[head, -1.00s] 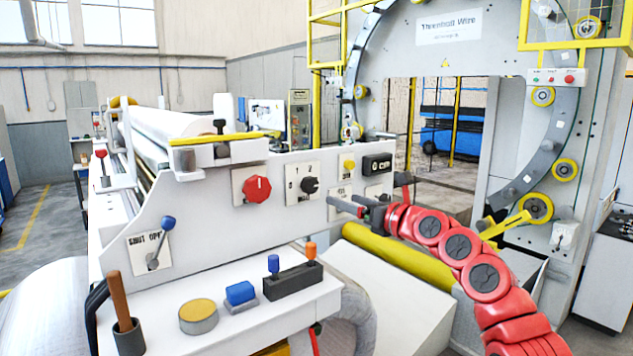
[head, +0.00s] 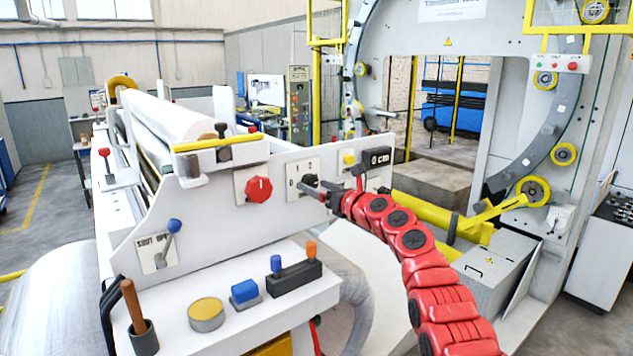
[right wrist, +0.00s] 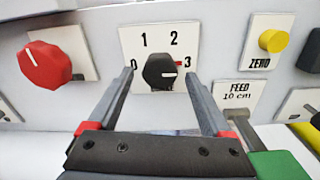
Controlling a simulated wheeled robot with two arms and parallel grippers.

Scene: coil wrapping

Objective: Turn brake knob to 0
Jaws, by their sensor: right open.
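The black knob (right wrist: 158,68) sits on a white plate marked 0, 1, 2 and 3 (right wrist: 150,42) in the right wrist view. No brake label is readable. In the head view the knob (head: 309,180) is on the machine's front panel, partly covered by my gripper. My right gripper (right wrist: 158,76) is open, with one finger on each side of the knob. It also shows in the head view (head: 316,189). Whether the fingers touch the knob or plate cannot be told. My left gripper is not in view.
A red knob (right wrist: 46,64) is left of the plate. A yellow ZERO button (right wrist: 272,41) and a FEED 10 cm plate (right wrist: 238,94) are to the right. A black display (head: 377,157) and a white shelf with colored controls (head: 205,313) are close by.

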